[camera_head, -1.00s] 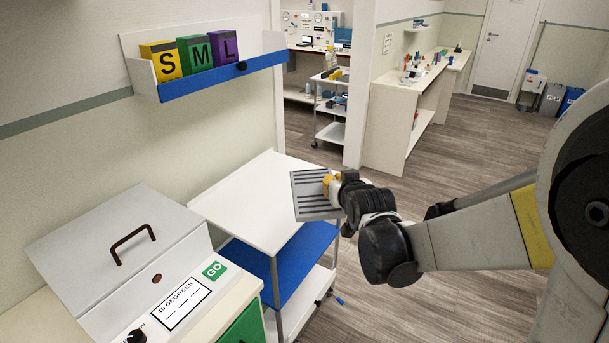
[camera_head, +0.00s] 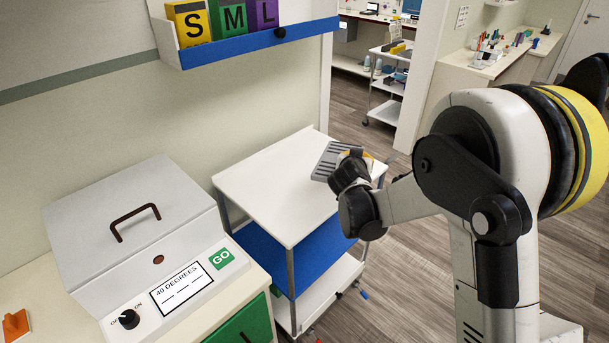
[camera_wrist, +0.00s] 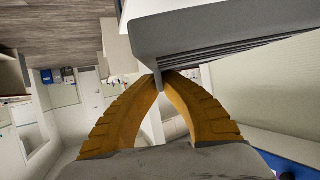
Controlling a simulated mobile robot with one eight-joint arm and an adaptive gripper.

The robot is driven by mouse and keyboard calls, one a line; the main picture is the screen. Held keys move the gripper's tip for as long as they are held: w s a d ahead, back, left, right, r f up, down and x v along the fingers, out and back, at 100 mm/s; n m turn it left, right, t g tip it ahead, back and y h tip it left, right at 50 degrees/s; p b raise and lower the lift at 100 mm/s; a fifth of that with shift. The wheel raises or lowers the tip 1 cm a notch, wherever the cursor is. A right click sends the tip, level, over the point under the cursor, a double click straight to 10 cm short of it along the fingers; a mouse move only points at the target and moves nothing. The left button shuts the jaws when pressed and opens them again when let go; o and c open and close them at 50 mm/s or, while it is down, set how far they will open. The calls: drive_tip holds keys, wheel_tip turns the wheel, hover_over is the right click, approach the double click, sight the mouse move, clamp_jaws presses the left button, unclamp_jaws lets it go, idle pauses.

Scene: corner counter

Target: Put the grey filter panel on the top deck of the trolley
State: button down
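The grey slotted filter panel (camera_head: 330,160) is in my gripper (camera_head: 356,154), at the right side of the trolley's white top deck (camera_head: 270,195) in the head view. It looks tilted and seems to be held above the deck; the gap cannot be judged. In the wrist view, the yellow fingers (camera_wrist: 164,82) come together at the near edge of the panel (camera_wrist: 205,32), whose slots show along its side. My wrist hides part of the panel in the head view. The visible top deck is otherwise bare.
A grey lidded box with a dial and GO button (camera_head: 140,230) stands on the counter left of the trolley. A wall shelf (camera_head: 250,45) with S, M and L boxes is above. The trolley has a blue middle deck (camera_head: 265,250). Open floor lies to the right.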

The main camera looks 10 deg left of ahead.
drive_tip(key=shift+m+h, duration=0.4)
drive_tip(key=shift+h, duration=0.1)
drive_tip(key=w+a+f+b, duration=0.1)
drive_tip(key=w+a+f, duration=0.1)
drive_tip(key=w+a, duration=0.1)
drive_tip(key=w+a+f+b, duration=0.2)
drive_tip(key=w+a+f, duration=0.1)
drive_tip(key=a, duration=0.2)
drive_tip(key=w+a+f+b, duration=0.1)
drive_tip(key=w+a+f, duration=0.2)
drive_tip(key=a, duration=0.1)
drive_tip(key=shift+w+a+f, duration=0.1)
drive_tip(key=shift+w+f, duration=0.15)
drive_tip(key=shift+w, duration=0.1)
drive_tip(key=shift+w+f, duration=0.1)
wheel_tip(320, 180, down, 4)
drive_tip(key=shift+b, duration=1.15)
drive_tip(key=c, duration=1.6)
unclamp_jaws()
